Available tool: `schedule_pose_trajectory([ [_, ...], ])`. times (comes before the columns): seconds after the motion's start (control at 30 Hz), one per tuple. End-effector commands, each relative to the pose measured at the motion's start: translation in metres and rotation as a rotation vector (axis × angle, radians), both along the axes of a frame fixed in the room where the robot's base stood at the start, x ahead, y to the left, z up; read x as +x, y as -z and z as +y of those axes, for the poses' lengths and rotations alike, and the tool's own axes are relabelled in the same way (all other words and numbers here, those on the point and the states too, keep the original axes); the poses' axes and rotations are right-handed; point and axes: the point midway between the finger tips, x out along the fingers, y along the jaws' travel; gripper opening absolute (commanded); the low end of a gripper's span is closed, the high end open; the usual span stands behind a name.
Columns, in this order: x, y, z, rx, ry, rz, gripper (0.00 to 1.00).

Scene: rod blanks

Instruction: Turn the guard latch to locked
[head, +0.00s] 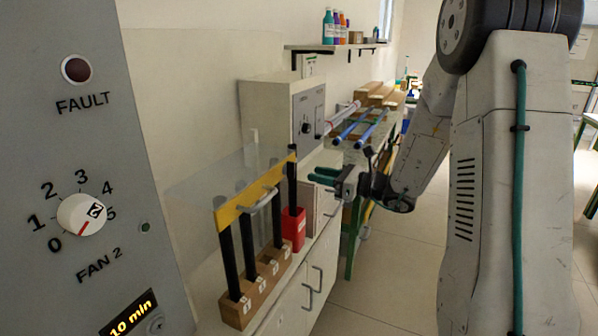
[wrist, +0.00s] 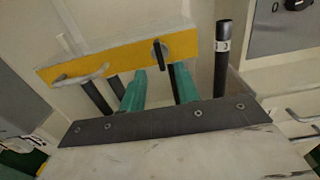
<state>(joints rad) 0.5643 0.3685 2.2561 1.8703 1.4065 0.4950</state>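The guard is a clear panel with a yellow bar (head: 238,205) along its front edge and a pale pull handle (head: 263,200). In the wrist view the yellow bar (wrist: 122,60) carries a small black latch (wrist: 160,54), its lever roughly crosswise to the bar; its markings are not readable. My gripper (head: 314,175) has green fingers and is right of the guard in the head view. In the wrist view my gripper (wrist: 160,72) is open, the fingers apart and empty. The latch appears between and beyond the fingertips, with no clear contact. I cannot make out the latch in the head view.
Black rods (head: 247,245) stand in a labelled wooden block (head: 258,286) under the guard. A red container (head: 293,228) is beside it. A dark post (wrist: 222,58) with a white band stands right of the guard. A grey control panel (head: 150,190) fills the near left.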

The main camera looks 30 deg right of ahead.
Motion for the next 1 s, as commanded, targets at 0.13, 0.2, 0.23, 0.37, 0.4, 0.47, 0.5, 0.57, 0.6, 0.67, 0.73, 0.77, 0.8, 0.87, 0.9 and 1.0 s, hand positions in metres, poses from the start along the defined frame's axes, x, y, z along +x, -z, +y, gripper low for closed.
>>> schedule_pose_trajectory([
  [0.13, 0.02, 0.0, 0.018, -0.002, -0.007, 0.0, 0.32],
  [0.2, 0.028, 0.0, 0.025, -0.002, -0.007, 0.0, 0.32],
  [0.23, 0.032, 0.0, 0.028, -0.002, -0.007, -0.001, 0.32],
  [0.37, 0.044, 0.0, 0.036, -0.002, -0.005, 0.0, 0.32],
  [0.4, 0.046, 0.0, 0.038, -0.003, -0.004, 0.0, 0.32],
  [0.47, 0.049, 0.0, 0.04, -0.003, -0.004, 0.0, 0.32],
  [0.5, 0.05, 0.0, 0.041, -0.003, -0.004, 0.0, 0.32],
  [0.57, 0.05, 0.0, 0.042, -0.003, -0.004, 0.0, 0.32],
  [0.6, 0.05, 0.0, 0.042, -0.003, -0.004, 0.0, 0.32],
  [0.67, 0.05, 0.0, 0.041, -0.003, -0.004, 0.0, 0.32],
  [0.73, 0.05, 0.0, 0.041, -0.004, -0.004, 0.0, 0.32],
  [0.77, 0.05, 0.0, 0.041, -0.004, -0.004, 0.0, 0.29],
  [0.8, 0.05, 0.0, 0.041, -0.004, -0.004, 0.0, 0.18],
  [0.87, 0.05, 0.0, 0.041, -0.004, -0.004, 0.0, 0.01],
  [0.9, 0.05, 0.0, 0.041, -0.004, -0.004, 0.0, 0.0],
  [1.0, 0.05, 0.0, 0.041, -0.004, -0.004, 0.0, 0.0],
])
